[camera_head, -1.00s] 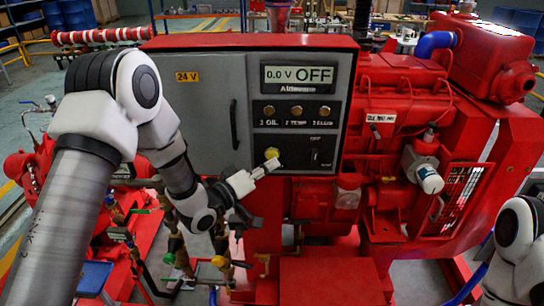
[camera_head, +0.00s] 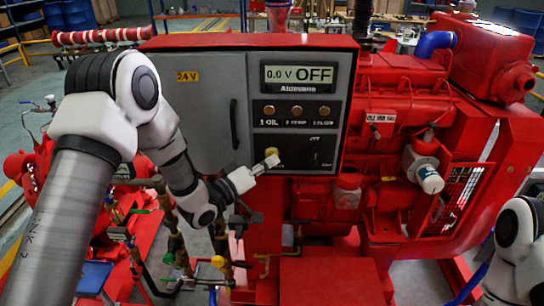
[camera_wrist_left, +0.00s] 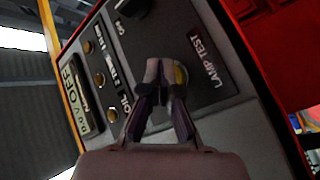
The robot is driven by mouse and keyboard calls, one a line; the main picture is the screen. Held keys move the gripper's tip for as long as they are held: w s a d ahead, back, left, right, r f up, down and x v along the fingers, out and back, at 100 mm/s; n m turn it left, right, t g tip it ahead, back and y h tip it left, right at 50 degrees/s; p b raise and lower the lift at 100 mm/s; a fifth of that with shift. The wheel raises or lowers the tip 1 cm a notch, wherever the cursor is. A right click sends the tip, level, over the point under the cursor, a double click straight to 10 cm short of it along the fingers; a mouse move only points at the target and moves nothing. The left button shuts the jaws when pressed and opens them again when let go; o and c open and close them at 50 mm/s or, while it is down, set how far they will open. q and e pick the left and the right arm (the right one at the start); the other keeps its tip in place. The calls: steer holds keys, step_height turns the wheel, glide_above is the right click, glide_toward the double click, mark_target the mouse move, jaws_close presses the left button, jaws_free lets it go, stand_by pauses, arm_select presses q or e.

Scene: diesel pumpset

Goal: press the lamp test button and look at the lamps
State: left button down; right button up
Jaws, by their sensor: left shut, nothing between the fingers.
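The yellow lamp test button (camera_head: 272,152) is on the dark lower panel of the control box, and its label reads LAMP TEST in the left wrist view. Three dull amber lamps (camera_head: 297,110) sit in a row above it; none looks brightly lit. My left gripper (camera_head: 271,162) is shut and empty, its fingertips at the button's lower edge. In the left wrist view the fingertips (camera_wrist_left: 166,77) cover part of the yellow button (camera_wrist_left: 181,75). I cannot tell whether they touch it or whether it is pushed in. My right gripper is out of view.
The display (camera_head: 299,77) above the lamps reads 0.0 V OFF. A dark switch (camera_head: 316,157) is right of the button. The grey cabinet door (camera_head: 200,130) with a handle is left. The red engine (camera_head: 400,110) stands right, and pipes and valves lie below my left arm.

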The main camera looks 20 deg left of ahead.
arm_select(q)
steer(key=shift+w, duration=0.15)
stand_by(0.4)
steer(key=shift+s+d, duration=0.2)
steer(key=shift+s, duration=0.6)
steer(key=shift+s, duration=0.1)
steer(key=shift+s+d+b, duration=0.1)
steer(key=shift+s+d, duration=0.1)
steer(key=shift+s, duration=0.55)
steer(key=shift+s+d+b, duration=0.1)
steer(key=shift+s+d, duration=0.15)
steer(key=shift+s, duration=0.55)
steer(key=shift+s+d+b, duration=0.1)
steer(key=shift+s+d, duration=0.1)
steer(key=shift+s, duration=0.55)
